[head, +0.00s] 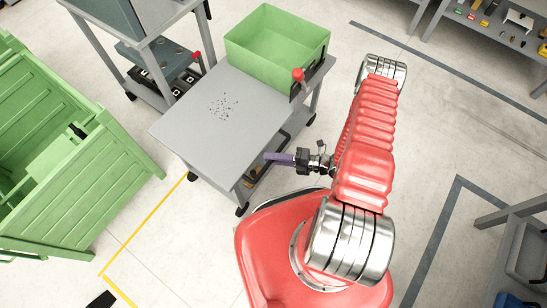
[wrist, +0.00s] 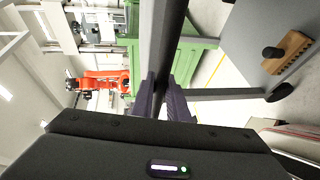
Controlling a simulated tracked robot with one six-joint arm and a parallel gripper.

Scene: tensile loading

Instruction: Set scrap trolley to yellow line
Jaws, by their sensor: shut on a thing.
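The scrap trolley (head: 185,125) has a grey top with dark specks on it and a green bin (head: 262,55) at its far end. My gripper (head: 268,157) reaches the trolley's right side, its purple fingers against the frame. In the wrist view, the fingers (wrist: 164,103) are closed around a grey bar (wrist: 160,35) of the trolley. The yellow line (head: 150,222) runs on the floor just left of the trolley's near end and turns a corner at lower left. The trolley's far wheels are partly hidden.
A large green crate (head: 75,175) stands on the left, beyond the yellow line. A second grey trolley (head: 150,50) is close behind at upper left. Shelving with small parts (head: 500,25) is at upper right.

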